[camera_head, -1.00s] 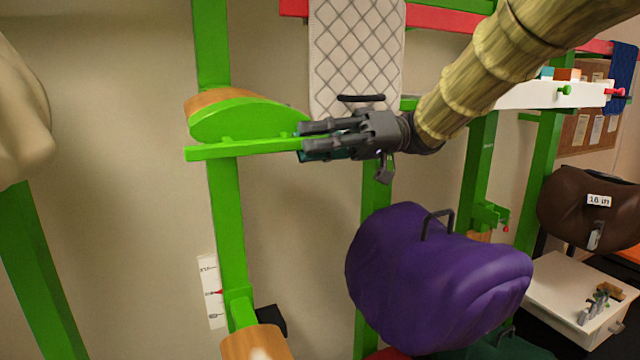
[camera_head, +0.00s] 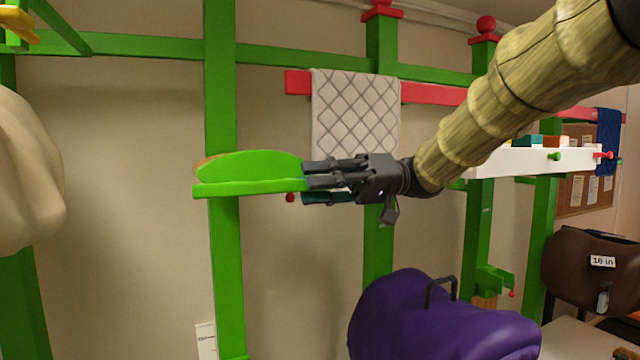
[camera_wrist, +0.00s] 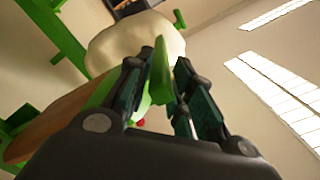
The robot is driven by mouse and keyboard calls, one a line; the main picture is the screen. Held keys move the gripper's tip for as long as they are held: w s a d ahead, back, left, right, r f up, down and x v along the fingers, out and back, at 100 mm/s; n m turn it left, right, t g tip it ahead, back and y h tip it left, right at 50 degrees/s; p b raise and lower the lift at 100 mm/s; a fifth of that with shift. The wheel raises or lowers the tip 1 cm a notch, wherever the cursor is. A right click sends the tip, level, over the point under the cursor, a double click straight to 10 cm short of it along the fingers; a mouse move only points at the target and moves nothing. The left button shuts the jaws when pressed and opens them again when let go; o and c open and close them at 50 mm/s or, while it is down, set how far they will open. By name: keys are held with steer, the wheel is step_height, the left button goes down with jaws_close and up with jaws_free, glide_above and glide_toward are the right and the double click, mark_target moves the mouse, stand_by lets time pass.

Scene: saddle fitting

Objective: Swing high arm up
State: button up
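The high arm (camera_head: 250,187) is a green bar with a rounded green and wooden upper piece, fixed to a tall green post (camera_head: 221,85). It reaches out to the right of the post and looks nearly level. My gripper (camera_head: 312,182) is at its right-hand end. In the wrist view, the green bar (camera_wrist: 160,72) runs between the two fingers (camera_wrist: 160,85), one on each side. The fingers are drawn in close to it. Whether both touch the bar is not clear.
A purple saddle (camera_head: 440,318) is below my gripper. A quilted pale pad (camera_head: 355,115) hangs from the red rail (camera_head: 432,94) behind. A white shelf (camera_head: 530,168) stands to the right, and a cream rounded shape (camera_head: 25,170) at the left.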

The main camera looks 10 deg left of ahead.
steer(key=shift+o, duration=0.8)
steer(key=shift+w+a, duration=0.1)
steer(key=shift+a, duration=0.05)
steer(key=v, duration=1.2)
steer(key=shift+f, duration=0.15)
